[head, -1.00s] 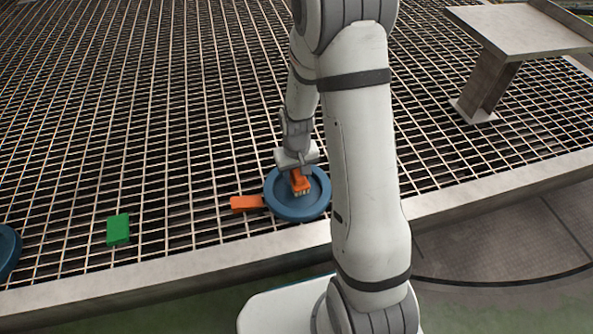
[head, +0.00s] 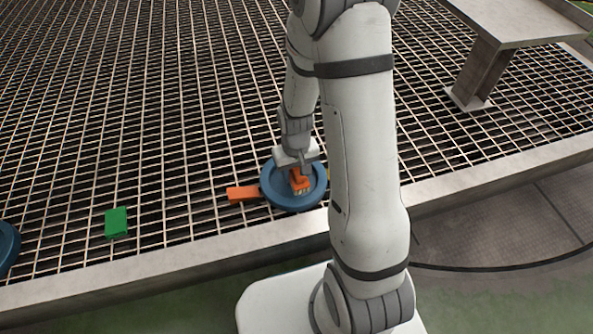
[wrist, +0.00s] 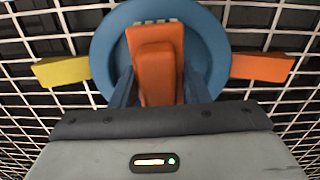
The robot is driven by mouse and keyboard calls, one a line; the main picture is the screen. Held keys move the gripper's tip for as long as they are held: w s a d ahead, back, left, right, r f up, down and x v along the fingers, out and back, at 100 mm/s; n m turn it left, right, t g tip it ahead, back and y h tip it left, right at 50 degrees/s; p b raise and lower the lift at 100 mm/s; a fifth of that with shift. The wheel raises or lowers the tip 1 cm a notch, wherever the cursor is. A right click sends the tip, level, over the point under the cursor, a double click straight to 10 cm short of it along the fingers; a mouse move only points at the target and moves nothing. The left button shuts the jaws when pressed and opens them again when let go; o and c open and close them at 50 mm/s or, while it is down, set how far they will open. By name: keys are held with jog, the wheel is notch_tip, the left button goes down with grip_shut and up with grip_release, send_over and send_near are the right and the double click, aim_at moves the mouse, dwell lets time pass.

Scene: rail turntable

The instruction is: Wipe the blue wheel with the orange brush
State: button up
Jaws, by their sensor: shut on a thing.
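The orange brush (head: 299,181) is in my gripper (head: 298,170), which is shut on it, with its pale bristles facing down over the blue wheel (head: 281,199). The wheel lies flat on the grating. In the wrist view the brush (wrist: 157,62) covers the middle of the wheel (wrist: 108,50), and my gripper (wrist: 155,90) holds it from both sides. The bristles appear to be at or just above the wheel's face; I cannot tell if they touch.
An orange block (head: 243,194) and a yellow block (wrist: 62,71) sit at opposite sides of the wheel. A green block (head: 116,223) lies farther left. Another blue round thing (head: 6,246) is cut off at the left edge. A metal stand (head: 485,65) is at upper right.

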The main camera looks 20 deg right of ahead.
jog(key=shift+r+p, duration=2.5)
jog(key=shift+r, duration=1)
jog(key=w+r+p, duration=0.2)
jog(key=w+r, duration=0.8)
jog(key=w, duration=0.1)
notch_tip(320, 180, up, 16)
jog(key=s+p, duration=0.2)
jog(key=p, duration=2.3)
jog(key=shift+s+f+m, duration=0.25)
jog(key=shift+s+m, duration=0.1)
jog(key=shift+m, duration=0.05)
jog(key=shift+s+d, duration=0.1)
